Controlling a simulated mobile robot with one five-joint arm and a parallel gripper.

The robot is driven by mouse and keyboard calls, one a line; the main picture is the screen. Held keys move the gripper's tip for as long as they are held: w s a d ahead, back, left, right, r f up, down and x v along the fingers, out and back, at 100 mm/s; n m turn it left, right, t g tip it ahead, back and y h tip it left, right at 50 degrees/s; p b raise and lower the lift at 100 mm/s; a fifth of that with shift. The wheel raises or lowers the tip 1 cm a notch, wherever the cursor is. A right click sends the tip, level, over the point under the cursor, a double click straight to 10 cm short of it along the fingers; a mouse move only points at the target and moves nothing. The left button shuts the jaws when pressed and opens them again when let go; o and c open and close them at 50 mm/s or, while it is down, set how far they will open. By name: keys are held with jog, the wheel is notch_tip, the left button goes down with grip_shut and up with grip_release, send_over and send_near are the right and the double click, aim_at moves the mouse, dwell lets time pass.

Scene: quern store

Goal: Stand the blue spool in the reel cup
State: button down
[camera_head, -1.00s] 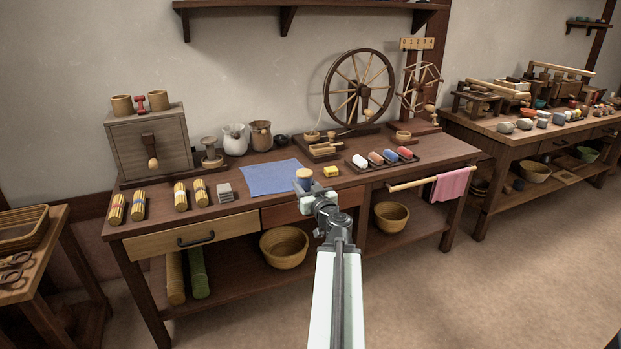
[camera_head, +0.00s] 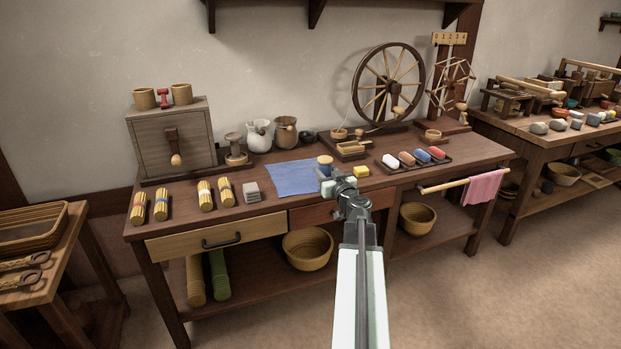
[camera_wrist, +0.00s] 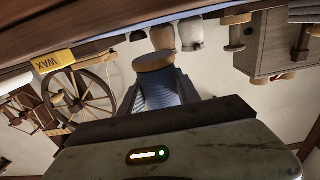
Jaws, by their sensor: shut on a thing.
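My gripper (camera_head: 338,184) is shut on the blue spool (camera_head: 325,160), which has pale wooden ends and is held roughly upright near the right edge of the blue cloth. The jaws hide its lower part in the head view. The upside-down wrist view shows its wooden end (camera_wrist: 153,62) and its blue winding between the jaws. A small round wooden cup (camera_head: 433,134) stands by the reel (camera_head: 452,82) at the bench's right, apart from my gripper; it looks like the reel cup. Another small cup (camera_head: 338,132) is left of the spinning wheel.
The blue cloth (camera_head: 290,180) and yellow wax block (camera_head: 361,171) lie by my gripper. A tray (camera_head: 399,167) of coloured rolls lies between it and the reel. The spinning wheel (camera_head: 388,85) and white jug (camera_head: 259,136) stand behind. A rail with pink cloth (camera_head: 484,187) juts from the front.

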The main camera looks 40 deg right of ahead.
jog(key=shift+w+d, duration=0.3)
jog(key=shift+w, duration=0.1)
notch_tip(320, 180, down, 4)
jog(key=b, duration=0.4)
jog(key=shift+w+a+r, duration=0.15)
jog(key=shift+a+r, duration=0.05)
jog(key=shift+f+b, duration=0.4)
jog(key=shift+f, duration=0.2)
jog(key=c, duration=1.2)
grip_release()
jog(key=shift+c, duration=0.2)
jog(key=o, duration=0.4)
jog(key=shift+r, duration=0.1)
